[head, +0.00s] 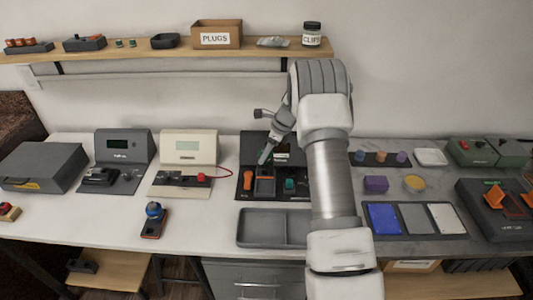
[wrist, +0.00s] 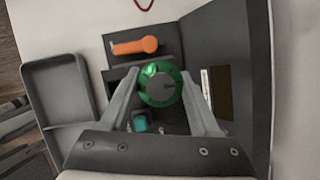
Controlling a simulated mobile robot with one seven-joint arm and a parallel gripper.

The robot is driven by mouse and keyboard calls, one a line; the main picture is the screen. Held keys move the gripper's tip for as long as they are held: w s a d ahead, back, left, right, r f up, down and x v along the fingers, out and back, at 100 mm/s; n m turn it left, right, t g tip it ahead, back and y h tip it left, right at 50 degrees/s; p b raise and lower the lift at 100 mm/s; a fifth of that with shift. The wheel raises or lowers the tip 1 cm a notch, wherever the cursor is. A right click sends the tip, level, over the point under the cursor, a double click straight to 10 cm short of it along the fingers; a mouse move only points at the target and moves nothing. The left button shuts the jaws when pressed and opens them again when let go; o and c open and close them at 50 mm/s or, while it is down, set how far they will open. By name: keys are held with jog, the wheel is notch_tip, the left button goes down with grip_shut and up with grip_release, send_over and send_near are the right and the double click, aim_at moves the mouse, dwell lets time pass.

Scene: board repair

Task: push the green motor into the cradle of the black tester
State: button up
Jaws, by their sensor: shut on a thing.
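The green motor (wrist: 160,85) shows in the wrist view as a round green body with a grey end face, between the two fingers of my gripper (wrist: 160,79). The gripper is shut on it. The black tester (wrist: 192,30) lies beneath, with an orange part (wrist: 135,46) on one side of the motor and a teal part (wrist: 140,121) on the other. In the head view my gripper (head: 265,157) is over the black tester (head: 244,147), between its orange and teal parts. The cradle is mostly hidden under the motor and fingers; I cannot tell whether the motor touches it.
A grey divided tray (head: 262,243) lies in front of the tester. A cream tester (head: 188,147) with a red lead stands to the left. A mat with blue, grey and white plates (head: 414,218) is to the right. A shelf (head: 110,53) runs along the wall behind.

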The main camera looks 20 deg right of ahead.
aim_at(266, 163)
jog(key=shift+f+b, duration=1.5)
jog(key=shift+f, duration=1.15)
jog(key=shift+f+b, duration=0.4)
jog(key=shift+f, duration=0.55)
dwell(1.5)
jog(key=o, duration=1.5)
jog(key=shift+f, duration=0.1)
jog(key=shift+r, duration=0.3)
jog(key=shift+r+p, duration=1.1)
jog(key=shift+r, duration=0.15)
